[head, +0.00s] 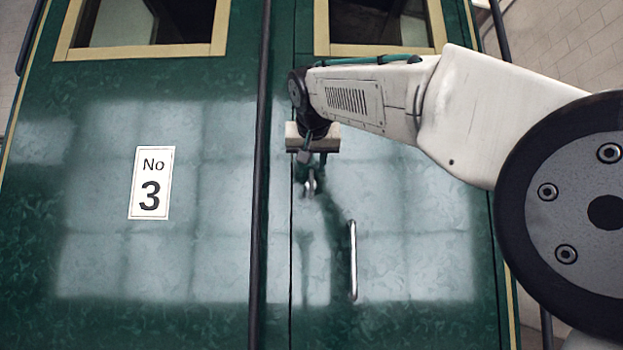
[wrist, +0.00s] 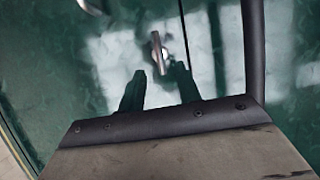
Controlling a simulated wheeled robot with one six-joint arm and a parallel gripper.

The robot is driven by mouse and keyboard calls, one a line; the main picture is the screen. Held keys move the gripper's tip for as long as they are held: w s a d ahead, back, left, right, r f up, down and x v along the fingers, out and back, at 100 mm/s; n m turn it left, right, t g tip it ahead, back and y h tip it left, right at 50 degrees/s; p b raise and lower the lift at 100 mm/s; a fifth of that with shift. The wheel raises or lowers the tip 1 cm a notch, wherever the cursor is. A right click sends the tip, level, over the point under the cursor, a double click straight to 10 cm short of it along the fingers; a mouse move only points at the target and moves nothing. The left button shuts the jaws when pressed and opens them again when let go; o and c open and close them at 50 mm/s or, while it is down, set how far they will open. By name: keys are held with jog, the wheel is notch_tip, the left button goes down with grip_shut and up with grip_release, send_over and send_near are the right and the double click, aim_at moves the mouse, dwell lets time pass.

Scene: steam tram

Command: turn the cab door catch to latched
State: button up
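The cab door (head: 400,215) is green, with a seam along its left edge in the head view. A small metal cab door catch (head: 309,186) sits just right of that seam. In the wrist view the catch (wrist: 158,50) shows a short, bright lever on a round base, lying roughly along the seam. My gripper (head: 309,165) is in front of the door, just above the catch in the head view. In the wrist view my gripper (wrist: 158,72) has its two dark fingers apart, with nothing between them; the catch lies just beyond the tips. I cannot tell the remaining distance in depth.
A vertical bright door handle (head: 353,260) is below and right of the catch; its end shows in the wrist view (wrist: 90,5). A long dark upright rail (head: 260,160) runs left of the seam. A number plate (head: 151,183) reads No 3. Windows (head: 380,48) are above.

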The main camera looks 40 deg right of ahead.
aim_at(311, 178)
jog(key=x, duration=0.5)
jog(key=r+x, duration=0.1)
jog(key=x, duration=0.1)
jog(key=shift+w+d+f, duration=0.2)
jog(key=shift+w+d, duration=0.15)
jog(key=shift+w, duration=0.05)
grip_shut()
